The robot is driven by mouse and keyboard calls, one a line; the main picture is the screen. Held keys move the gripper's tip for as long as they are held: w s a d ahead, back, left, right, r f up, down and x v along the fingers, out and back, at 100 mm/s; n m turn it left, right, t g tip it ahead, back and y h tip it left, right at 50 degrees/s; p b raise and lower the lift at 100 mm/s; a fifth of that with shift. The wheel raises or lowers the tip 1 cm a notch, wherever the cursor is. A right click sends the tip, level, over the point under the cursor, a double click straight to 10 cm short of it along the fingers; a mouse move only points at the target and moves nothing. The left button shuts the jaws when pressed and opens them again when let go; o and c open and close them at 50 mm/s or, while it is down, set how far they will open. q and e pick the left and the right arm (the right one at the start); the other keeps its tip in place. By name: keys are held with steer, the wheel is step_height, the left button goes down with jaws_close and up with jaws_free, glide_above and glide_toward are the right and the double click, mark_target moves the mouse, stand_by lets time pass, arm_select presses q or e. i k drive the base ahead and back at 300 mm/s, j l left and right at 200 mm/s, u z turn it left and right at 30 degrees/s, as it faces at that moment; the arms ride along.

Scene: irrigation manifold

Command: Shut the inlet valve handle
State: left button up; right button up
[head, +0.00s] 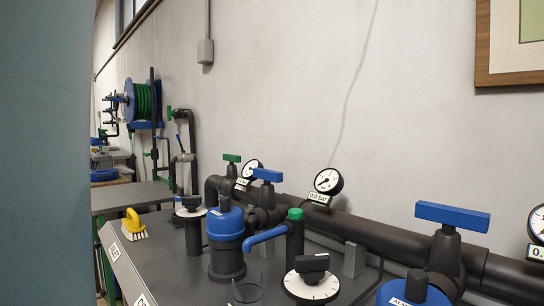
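A manifold pipe (379,233) runs along the back of a grey bench. A green handle (232,158) sits on the pipe at its far left end. A blue T-handle (268,175) stands on a valve right of it, and a larger blue T-handle (452,216) stands on a valve at the right. I cannot tell which handle is the inlet one, as no readable label marks it. A blue lever (265,236) reaches left from a green-capped dark post (295,240). Neither of my grippers is in view.
A gauge (328,181) reads about 0.0 bar. A blue-grey surface hides the left edge. A green hose reel (143,102) hangs behind.

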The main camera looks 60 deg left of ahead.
mark_target(232, 159)
steer(key=j+u, duration=0.1)
steer(key=u, duration=1.55)
steer(key=i+j+u, duration=0.1)
steer(key=j, duration=0.3)
steer(key=i+j+u, duration=0.15)
steer(key=i+j, duration=0.15)
steer(key=k+j, duration=0.1)
steer(key=j, duration=0.6)
